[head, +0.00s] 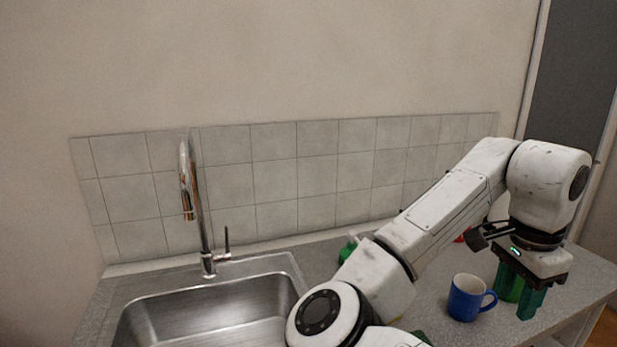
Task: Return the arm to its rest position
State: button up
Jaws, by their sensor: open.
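My white arm reaches from the bottom middle across the counter to the right. My gripper (520,293) points down at the right end of the counter, its teal fingers apart.
A steel sink (205,315) with a tall tap (207,262) is at the left. A green item (346,251) and a red item (461,239) are partly hidden behind my arm. A tiled splashback (270,180) runs along the wall. The counter (585,272) ends at the right.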

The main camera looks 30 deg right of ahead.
jog(key=w+d+f+n+t+h, duration=0.1)
jog(key=w+d+f+n+h, duration=0.15)
jog(key=f+n+h, duration=0.5)
jog(key=a+f+n+t+y, duration=0.1)
jog(key=a+f+n+y, duration=0.2)
jog(key=a+f+n, duration=0.65)
jog(key=s+a+f+n+y, duration=0.2)
jog(key=s+a+f, duration=0.3)
jog(key=a+f, duration=0.3)
jog(key=s+a+f+n+y, duration=0.3)
jog(key=s+a+f, duration=0.2)
jog(key=a+f, duration=0.3)
jog(key=shift+s+f+g, duration=0.15)
jog(key=shift+g, duration=0.25)
jog(key=shift+y, duration=0.25)
